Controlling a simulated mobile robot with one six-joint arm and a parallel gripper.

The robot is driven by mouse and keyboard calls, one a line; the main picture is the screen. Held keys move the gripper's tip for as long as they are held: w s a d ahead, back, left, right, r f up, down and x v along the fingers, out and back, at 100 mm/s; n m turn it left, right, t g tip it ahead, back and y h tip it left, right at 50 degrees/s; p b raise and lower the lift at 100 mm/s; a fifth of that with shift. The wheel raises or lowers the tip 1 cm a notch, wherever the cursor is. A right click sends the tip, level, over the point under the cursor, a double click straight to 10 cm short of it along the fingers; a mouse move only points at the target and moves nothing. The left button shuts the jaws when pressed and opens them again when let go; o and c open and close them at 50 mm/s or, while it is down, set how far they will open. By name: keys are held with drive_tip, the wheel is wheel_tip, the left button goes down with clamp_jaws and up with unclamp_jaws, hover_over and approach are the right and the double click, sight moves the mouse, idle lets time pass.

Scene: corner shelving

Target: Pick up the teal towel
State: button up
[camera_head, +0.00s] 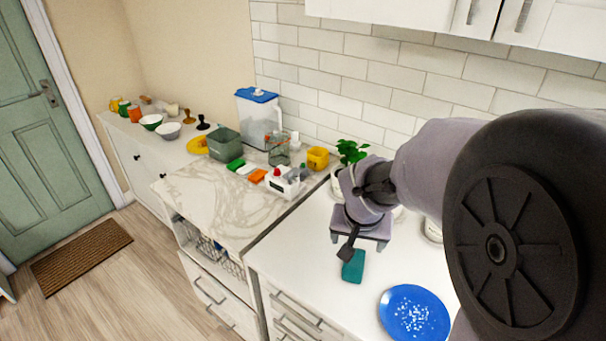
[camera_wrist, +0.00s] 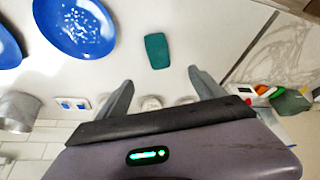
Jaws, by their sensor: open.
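The teal towel (camera_head: 353,266) is a small flat rectangle on the white counter, left of the blue speckled plate (camera_head: 414,313). In the wrist view the towel (camera_wrist: 157,51) lies beyond my fingertips, roughly between their lines, with bare counter around it. My gripper (camera_head: 352,246) is above the counter by the towel in the head view, partly hiding the area behind it. In the wrist view my gripper (camera_wrist: 160,78) has its two fingers spread wide with nothing between them. The towel lies apart from the fingers.
A second blue dish (camera_wrist: 8,48) shows at the wrist view's left edge. A metal pot (camera_wrist: 18,110) stands near it. A green plant (camera_head: 352,151) and canisters stand along the wall. The marble counter (camera_head: 215,190) at left holds a white scale (camera_head: 284,184) and several small items.

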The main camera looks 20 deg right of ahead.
sight(354, 261)
drive_tip(key=b+x, duration=0.4)
drive_tip(key=x, duration=0.8)
drive_tip(key=shift+s, duration=0.2)
drive_tip(key=b+x, duration=0.2)
drive_tip(key=x, duration=0.3)
drive_tip(key=shift+s+f, duration=0.1)
drive_tip(key=shift+f, duration=0.1)
drive_tip(key=shift+r, duration=0.15)
